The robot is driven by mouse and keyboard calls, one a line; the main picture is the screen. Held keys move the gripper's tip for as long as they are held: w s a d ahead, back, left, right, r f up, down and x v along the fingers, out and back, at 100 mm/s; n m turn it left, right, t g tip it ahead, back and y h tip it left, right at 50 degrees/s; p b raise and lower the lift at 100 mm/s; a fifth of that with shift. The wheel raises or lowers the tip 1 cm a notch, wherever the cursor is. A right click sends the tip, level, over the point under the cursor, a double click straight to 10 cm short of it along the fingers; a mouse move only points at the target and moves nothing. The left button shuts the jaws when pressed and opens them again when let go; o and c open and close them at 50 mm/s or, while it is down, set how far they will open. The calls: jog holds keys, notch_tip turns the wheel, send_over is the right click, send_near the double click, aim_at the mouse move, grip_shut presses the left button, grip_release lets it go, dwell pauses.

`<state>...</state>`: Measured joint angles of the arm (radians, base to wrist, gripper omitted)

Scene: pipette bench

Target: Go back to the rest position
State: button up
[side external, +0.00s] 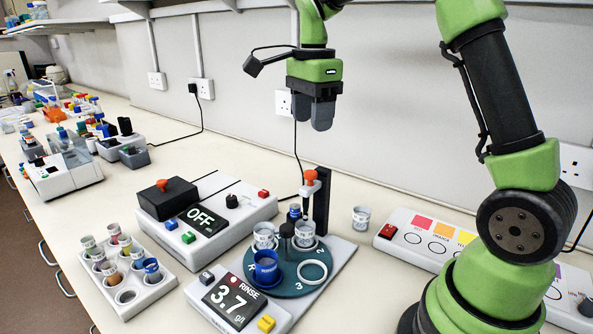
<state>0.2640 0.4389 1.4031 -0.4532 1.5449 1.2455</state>
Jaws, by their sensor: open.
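My gripper (313,112) hangs in the upper middle of the side external view, with its dark fingers pointing down. It is open and empty, and holds nothing. It is well above the bench and apart from everything on it. Below it is a device with a round dark green turntable (296,284) that carries several cups, among them a blue cup (266,268). Its display reads "RINSE 3.7 g/l" (232,301).
A white box with an "OFF" display (203,218) stands left of the turntable. A white rack (127,295) with several cups is at front left. A lone cup (361,218) stands right of the turntable's post (321,200). A panel with coloured squares (432,236) lies at right.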

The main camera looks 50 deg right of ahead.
jog(key=s+a+r+n+t+y, duration=0.1)
jog(key=s+a+n+t, duration=0.2)
jog(key=s+n, duration=0.6)
jog(key=s+a+r+n+t+y, duration=0.1)
jog(key=s+a+n+t, duration=0.3)
jog(key=s+a+n, duration=0.4)
jog(key=shift+s+a+r+n, duration=0.25)
jog(key=shift+s+r+n, duration=0.2)
jog(key=shift+r+n, duration=0.3)
dwell(0.5)
